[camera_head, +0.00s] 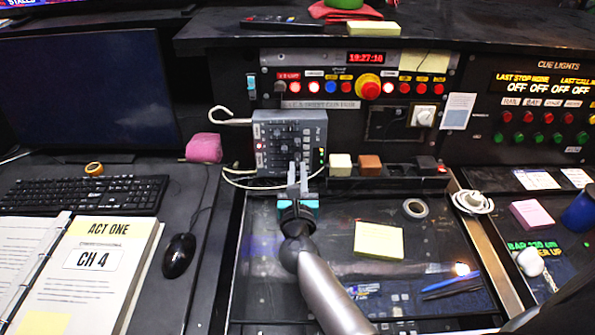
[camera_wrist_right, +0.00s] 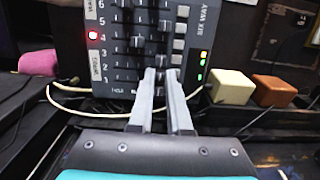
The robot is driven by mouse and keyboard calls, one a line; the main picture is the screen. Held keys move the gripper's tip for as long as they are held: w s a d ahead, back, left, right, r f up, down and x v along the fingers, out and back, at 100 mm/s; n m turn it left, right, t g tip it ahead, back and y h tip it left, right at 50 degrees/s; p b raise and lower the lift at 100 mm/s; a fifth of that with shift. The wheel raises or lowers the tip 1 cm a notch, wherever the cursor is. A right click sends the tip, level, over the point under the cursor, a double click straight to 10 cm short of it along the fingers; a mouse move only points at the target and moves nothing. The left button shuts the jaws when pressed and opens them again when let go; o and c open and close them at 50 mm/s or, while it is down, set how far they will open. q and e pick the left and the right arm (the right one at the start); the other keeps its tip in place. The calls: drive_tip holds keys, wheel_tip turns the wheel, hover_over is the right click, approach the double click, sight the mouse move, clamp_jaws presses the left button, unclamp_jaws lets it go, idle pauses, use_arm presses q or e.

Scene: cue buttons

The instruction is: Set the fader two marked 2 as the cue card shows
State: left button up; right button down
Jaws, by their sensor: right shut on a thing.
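The grey fader box (camera_head: 288,140), with "SIX WAY" on its side, stands at the back of the desk. Its numbered fader rows also show in the right wrist view (camera_wrist_right: 126,55). My right gripper (camera_head: 298,180) is at the box's lower right part. In the wrist view its fingertips (camera_wrist_right: 160,76) are shut on a small fader cap near the low-numbered rows, which they mostly hide. I cannot read its exact setting. A white card (camera_head: 458,111) hangs on the panel at right; its print is too small to read, and I cannot tell which card is the cue card. My left gripper is out of view.
A cream block (camera_head: 340,165) and a brown block (camera_head: 370,165) stand just right of the box. A pale cable (camera_head: 236,181) loops around it. A pink block (camera_head: 204,148) is at left. A yellow note pad (camera_head: 378,240) and a tape roll (camera_head: 415,208) lie on the glass top.

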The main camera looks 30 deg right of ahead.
drive_tip(key=shift+w+a+f+b, duration=0.1)
drive_tip(key=shift+w+a+b, duration=0.15)
drive_tip(key=shift+a, duration=0.3)
drive_tip(key=shift+w+a+f+b, duration=0.1)
drive_tip(key=shift+w+a+b, duration=0.15)
drive_tip(key=shift+a, duration=0.25)
drive_tip(key=shift+w+a+r, duration=0.1)
drive_tip(key=shift+w+a, duration=0.05)
drive_tip(key=shift+a, duration=0.2)
drive_tip(key=c, duration=0.8)
unclamp_jaws()
drive_tip(key=shift+c, duration=0.2)
drive_tip(key=shift+d+r, duration=0.1)
drive_tip(key=shift+d, duration=0.05)
